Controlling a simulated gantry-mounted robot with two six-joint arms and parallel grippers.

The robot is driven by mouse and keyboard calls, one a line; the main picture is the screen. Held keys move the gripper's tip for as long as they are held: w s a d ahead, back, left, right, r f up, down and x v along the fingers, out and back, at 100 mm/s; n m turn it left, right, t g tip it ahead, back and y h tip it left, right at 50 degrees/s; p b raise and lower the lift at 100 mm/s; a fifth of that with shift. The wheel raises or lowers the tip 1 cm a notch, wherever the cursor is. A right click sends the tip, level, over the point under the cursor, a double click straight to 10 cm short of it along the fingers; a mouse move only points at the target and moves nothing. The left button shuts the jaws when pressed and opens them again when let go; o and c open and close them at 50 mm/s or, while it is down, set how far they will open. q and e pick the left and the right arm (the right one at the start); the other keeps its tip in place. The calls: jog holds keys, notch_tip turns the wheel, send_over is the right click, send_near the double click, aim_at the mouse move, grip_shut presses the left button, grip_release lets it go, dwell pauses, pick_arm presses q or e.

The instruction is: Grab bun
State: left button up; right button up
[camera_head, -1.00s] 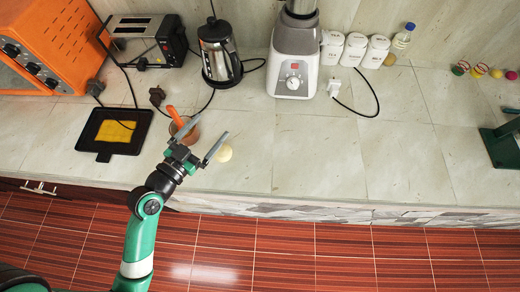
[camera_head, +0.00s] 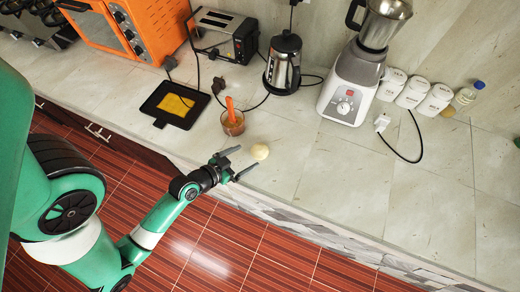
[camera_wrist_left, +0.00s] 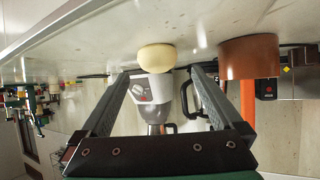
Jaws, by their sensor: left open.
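The bun (camera_head: 260,151) is a small pale round piece lying on the stone counter near its front edge. In the left wrist view, the bun (camera_wrist_left: 157,58) shows between the two fingertips and a little beyond them. My left gripper (camera_head: 247,159) is open and empty, with its fingers pointing toward the bun. The bun seems still clear of both fingers. My right gripper is not in view.
A brown cup (camera_head: 233,123) with an orange utensil stands just left of the bun. Behind are a black tray (camera_head: 158,101), a toaster (camera_head: 222,38), a kettle (camera_head: 283,67) and a blender (camera_head: 350,88). The counter (camera_head: 345,185) right of the bun is bare.

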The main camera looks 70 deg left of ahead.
aim_at(254, 154)
pick_arm(q)
jog(key=x, duration=0.3)
jog(key=b+x, duration=0.1)
jog(key=x, duration=0.2)
jog(key=shift+w+f, duration=0.3)
jog(key=shift+w, duration=0.1)
jog(key=shift+s, duration=0.1)
jog(key=c, duration=1.2)
jog(key=shift+o, duration=0.2)
jog(key=shift+d, duration=0.1)
jog(key=shift+r, duration=0.1)
